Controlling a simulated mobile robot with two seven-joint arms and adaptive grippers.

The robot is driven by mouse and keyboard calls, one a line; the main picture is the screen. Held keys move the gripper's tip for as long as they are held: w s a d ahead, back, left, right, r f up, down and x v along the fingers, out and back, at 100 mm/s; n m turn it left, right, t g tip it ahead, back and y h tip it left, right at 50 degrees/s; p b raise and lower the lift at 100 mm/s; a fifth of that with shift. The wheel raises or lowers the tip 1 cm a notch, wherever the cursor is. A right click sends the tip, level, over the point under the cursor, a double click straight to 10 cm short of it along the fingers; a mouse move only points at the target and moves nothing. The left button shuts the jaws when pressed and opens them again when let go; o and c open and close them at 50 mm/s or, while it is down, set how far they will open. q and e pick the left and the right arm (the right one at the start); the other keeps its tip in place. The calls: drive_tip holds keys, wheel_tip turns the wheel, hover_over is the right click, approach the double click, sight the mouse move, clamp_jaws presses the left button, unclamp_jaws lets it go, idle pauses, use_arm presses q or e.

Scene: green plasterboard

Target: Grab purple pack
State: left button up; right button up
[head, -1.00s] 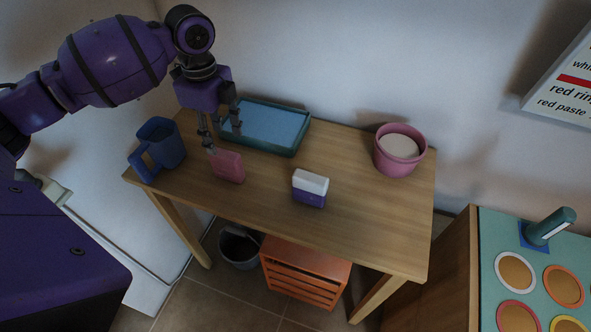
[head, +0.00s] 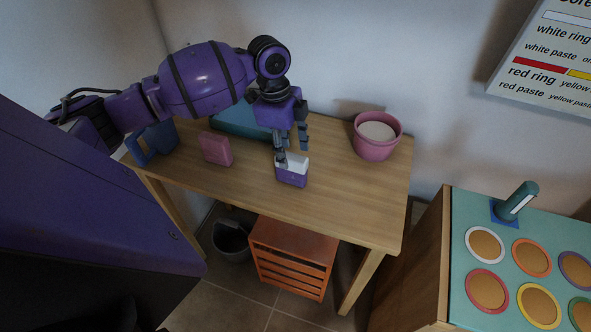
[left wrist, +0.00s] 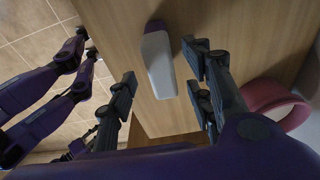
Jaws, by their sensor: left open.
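The purple pack (head: 292,176), a small block with a white top and purple lower part, stands on the wooden table (head: 230,190) near its front middle. My left gripper (head: 291,150) is open and empty, with its fingers pointing down just above and behind the pack. One finger overlaps the pack's white top in the head view; I cannot tell whether it touches. In the left wrist view the pack (left wrist: 158,62) lies between the lines of the open fingers (left wrist: 163,85), closer to the right one. My right gripper does not show.
A pink pack (head: 216,149) stands left of the purple one. A pink pot (head: 377,137) stands at the back right. The table's front right is clear.

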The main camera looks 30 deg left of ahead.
sight(290, 156)
use_arm(q)
drive_tip(key=f, duration=0.5)
drive_tip(key=shift+w+d, duration=0.15)
drive_tip(key=shift+d, duration=0.15)
drive_tip(key=shift+r, duration=0.1)
clamp_jaws()
